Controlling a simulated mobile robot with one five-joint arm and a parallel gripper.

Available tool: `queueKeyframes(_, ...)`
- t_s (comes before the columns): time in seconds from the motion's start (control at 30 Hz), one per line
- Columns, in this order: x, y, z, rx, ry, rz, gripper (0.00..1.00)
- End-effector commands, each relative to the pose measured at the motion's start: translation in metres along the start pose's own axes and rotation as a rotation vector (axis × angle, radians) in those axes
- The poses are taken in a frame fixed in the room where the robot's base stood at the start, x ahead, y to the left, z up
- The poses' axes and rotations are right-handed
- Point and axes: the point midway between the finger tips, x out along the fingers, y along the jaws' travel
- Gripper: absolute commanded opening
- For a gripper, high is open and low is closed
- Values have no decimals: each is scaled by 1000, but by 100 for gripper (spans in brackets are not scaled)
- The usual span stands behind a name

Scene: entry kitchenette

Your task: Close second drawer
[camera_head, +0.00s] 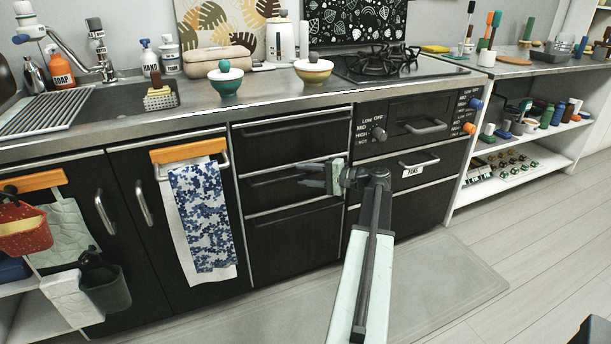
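The second drawer (270,190) is the middle black front in the stack of three left of the oven. A pale metal strip runs along its top edge. It looks close to flush with its neighbours; from this angle I cannot tell whether a small gap is left. My gripper (325,178) is at the right part of this drawer front, hiding that part. Whether it touches the front is unclear. The finger opening is seen edge-on. The top drawer (290,142) and the bottom drawer (295,240) look shut.
The oven (420,125) and a drawer labelled PANS (410,200) are to the right. A blue-patterned towel (202,215) hangs on the left cabinet. Two bowls (225,84) stand on the counter above.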

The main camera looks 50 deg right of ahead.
Motion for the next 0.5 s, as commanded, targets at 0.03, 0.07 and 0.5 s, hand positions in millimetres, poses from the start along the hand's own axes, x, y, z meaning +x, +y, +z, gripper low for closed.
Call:
queueKeyframes(0.03,0,0,0,0,0,0,38)
queueKeyframes(0.07,-1,0,0,0,0,0,38)
queueKeyframes(0.5,-71,-1,0,0,1,0,38)
